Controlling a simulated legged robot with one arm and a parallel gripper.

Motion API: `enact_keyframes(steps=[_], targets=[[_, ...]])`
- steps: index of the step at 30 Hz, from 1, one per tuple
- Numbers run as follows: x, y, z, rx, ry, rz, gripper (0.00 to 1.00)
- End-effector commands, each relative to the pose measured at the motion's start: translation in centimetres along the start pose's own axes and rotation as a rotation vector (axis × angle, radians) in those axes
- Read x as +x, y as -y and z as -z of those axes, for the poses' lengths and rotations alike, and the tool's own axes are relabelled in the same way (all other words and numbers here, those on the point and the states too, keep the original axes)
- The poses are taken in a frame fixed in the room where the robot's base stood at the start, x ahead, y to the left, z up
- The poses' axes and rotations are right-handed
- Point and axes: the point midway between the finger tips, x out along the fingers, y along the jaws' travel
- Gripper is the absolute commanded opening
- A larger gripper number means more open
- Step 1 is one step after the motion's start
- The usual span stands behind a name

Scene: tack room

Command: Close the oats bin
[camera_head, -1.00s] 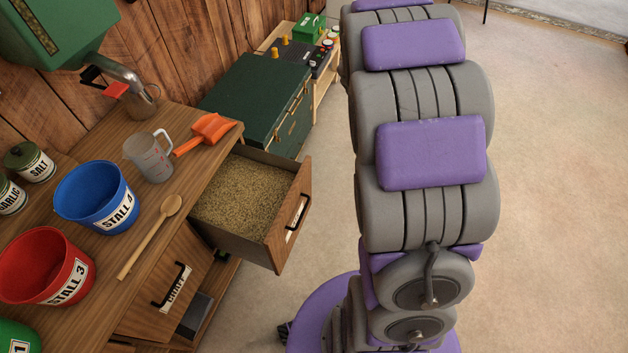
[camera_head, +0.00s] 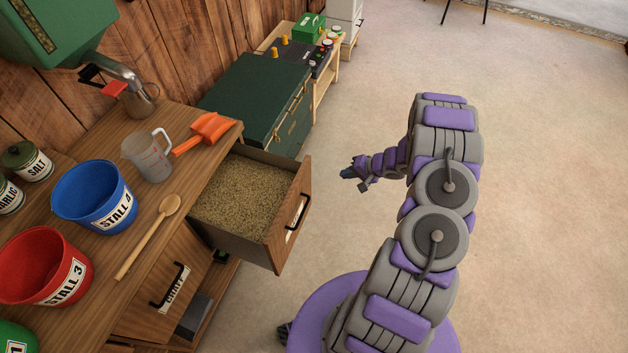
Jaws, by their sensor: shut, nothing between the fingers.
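The oats bin (camera_head: 281,248) is a wooden pull-out drawer filled with grain (camera_head: 240,197). It stands pulled out from the right end of the wooden counter. Its front has a dark handle (camera_head: 298,211) and a label that I cannot read fully. My gripper (camera_head: 352,176) is to the right of the drawer front, apart from it, with open floor between them. It is small in view, shut and empty.
The chaff bin (camera_head: 172,287) below the counter looks shut or nearly so. On the counter (camera_head: 215,163) are an orange scoop (camera_head: 205,131), a clear jug (camera_head: 149,156), a wooden spoon (camera_head: 150,235) and blue and red buckets. A green chest (camera_head: 258,98) stands behind. Floor at right is clear.

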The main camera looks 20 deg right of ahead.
Motion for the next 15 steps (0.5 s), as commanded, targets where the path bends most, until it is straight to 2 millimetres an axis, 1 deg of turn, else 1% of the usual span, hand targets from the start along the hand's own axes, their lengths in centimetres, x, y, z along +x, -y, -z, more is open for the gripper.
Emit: enact_keyframes(steps=[1, 3, 8, 11, 15], targets=[[0.4, -0.4, -0.8, 0.024, 0.023, 0.025, 0.00], [0.7, -0.5, -1.5, 0.042, 0.044, 0.044, 0.00], [1.6, -0.4, -2.0, 0.053, 0.059, 0.057, 0.00], [2.9, -0.3, -2.2, 0.052, 0.059, 0.056, 0.00], [5.6, -0.1, -2.5, 0.052, 0.061, 0.055, 0.00]])
